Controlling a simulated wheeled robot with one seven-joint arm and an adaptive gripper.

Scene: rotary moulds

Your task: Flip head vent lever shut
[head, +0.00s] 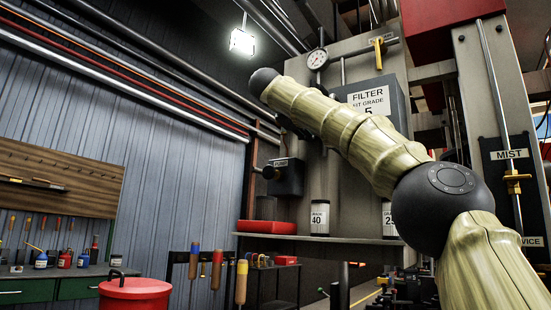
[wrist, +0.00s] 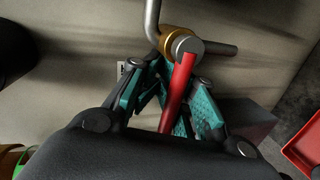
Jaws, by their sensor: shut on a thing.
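In the wrist view a red lever (wrist: 177,90) hangs from a round grey cap beside a brass collar (wrist: 176,40) on a bent grey pipe (wrist: 153,18). The lever slants down and slightly left across the picture. My gripper (wrist: 172,92), with teal pads, is around the lever and shut on it. The lever's lower end is partly hidden by the gripper. In the head view my arm crosses the middle and hides the gripper and this lever.
In the head view a filter box (head: 368,98) with a gauge (head: 317,59) above stands behind my arm. A mist valve (head: 516,183) is at right. A red bin (head: 135,294) and hanging tools (head: 217,268) are at lower left. A red tray (wrist: 305,148) shows at the wrist view's right.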

